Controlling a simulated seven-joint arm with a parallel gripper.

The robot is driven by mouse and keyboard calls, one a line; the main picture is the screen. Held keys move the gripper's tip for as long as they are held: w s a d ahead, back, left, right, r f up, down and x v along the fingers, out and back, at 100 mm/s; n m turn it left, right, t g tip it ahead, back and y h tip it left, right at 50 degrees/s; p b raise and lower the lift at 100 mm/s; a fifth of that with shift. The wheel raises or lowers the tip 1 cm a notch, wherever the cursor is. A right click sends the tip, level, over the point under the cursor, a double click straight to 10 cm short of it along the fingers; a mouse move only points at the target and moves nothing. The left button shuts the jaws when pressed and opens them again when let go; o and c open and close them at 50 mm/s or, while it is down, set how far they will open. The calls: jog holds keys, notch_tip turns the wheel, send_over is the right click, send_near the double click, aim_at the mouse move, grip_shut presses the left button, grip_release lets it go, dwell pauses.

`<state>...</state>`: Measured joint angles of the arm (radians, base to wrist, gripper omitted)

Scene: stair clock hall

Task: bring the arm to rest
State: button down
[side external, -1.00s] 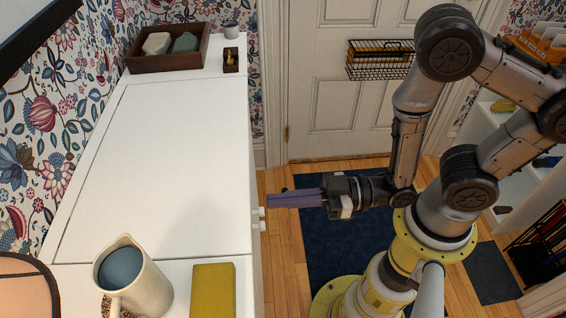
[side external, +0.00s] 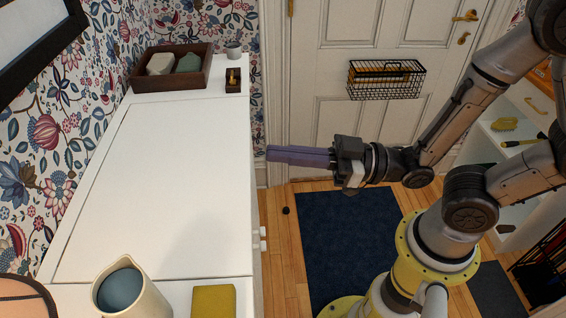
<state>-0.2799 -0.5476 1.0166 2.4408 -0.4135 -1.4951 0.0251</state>
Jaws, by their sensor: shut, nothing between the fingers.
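My gripper (side external: 272,153) is in the side external view, just right of the white cabinet's edge. Its long purple fingers point left, toward the cabinet (side external: 160,170). The fingers are together with nothing between them. They are apart from everything around them, over the floor in front of the door. My arm reaches in from the right, bent at the elbow.
On the cabinet are a wooden tray (side external: 208,82) with two lumps, a small cup (side external: 234,51), a dark block (side external: 233,87), a jug (side external: 150,300) and a yellow block (side external: 213,302). A wire basket (side external: 386,92) hangs on the door (side external: 345,135). The cabinet's middle is bare.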

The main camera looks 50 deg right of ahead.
jog(key=w+d+r+m+t+h, duration=0.1)
jog(key=w+d+r+m+h, duration=0.4)
jog(key=d+r+h, duration=0.65)
jog(key=s+d+f+m+g, duration=0.2)
jog(key=s+f+g, duration=0.3)
jog(key=s, duration=0.2)
jog(key=s+d+f+m+g+h, duration=0.1)
jog(key=s+d+f+g, duration=0.2)
jog(key=s+f+g, duration=0.2)
jog(key=s, duration=0.3)
jog(key=shift+s+d+f+m, duration=0.25)
jog(key=shift+s+f+m, duration=0.05)
jog(key=shift+f+m, duration=0.1)
